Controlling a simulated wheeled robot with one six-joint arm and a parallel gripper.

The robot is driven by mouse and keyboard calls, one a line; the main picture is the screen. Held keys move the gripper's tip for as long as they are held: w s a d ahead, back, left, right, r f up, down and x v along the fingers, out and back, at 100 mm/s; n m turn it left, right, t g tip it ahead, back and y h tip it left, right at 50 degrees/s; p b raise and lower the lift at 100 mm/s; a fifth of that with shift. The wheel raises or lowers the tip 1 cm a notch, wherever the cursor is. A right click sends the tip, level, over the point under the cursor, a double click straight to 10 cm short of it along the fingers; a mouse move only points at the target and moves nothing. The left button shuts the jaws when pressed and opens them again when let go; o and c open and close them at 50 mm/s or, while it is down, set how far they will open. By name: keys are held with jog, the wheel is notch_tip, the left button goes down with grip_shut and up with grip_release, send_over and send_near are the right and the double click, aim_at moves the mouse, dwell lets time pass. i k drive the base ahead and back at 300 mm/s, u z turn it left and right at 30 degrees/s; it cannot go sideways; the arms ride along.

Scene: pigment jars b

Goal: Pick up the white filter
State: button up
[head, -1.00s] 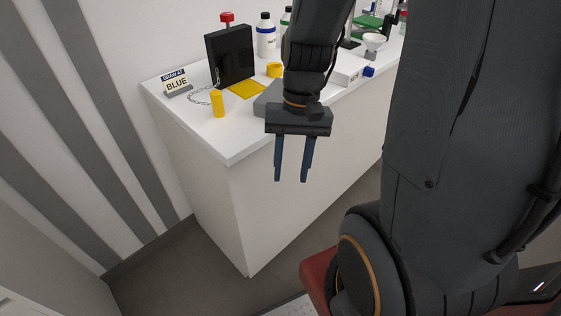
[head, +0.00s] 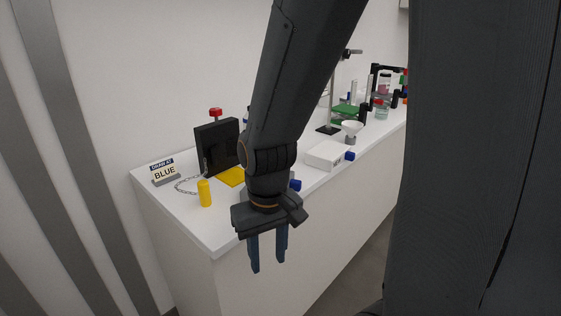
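My gripper (head: 268,264) hangs in front of the white counter's front edge, fingers pointing down. Its two blue fingers are apart with nothing between them. A white funnel-shaped piece (head: 352,127), which may be the white filter, stands farther back along the counter on a small grey support. It is to the right of my gripper and well apart from it. I cannot tell for sure that it is the filter. My arm hides part of the counter behind the gripper.
A white box (head: 325,155) with a blue knob lies on the counter (head: 185,215). A yellow cylinder (head: 205,193), a black panel (head: 217,147) and a BLUE sign (head: 165,173) stand at the left. Bottles and a stand with a green platform (head: 344,111) are farther back.

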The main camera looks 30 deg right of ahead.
aim_at(328, 154)
jog(key=z, duration=1.35)
jog(key=k, duration=0.5)
jog(key=z, duration=0.15)
jog(key=i, duration=1)
jog(key=z, duration=0.7)
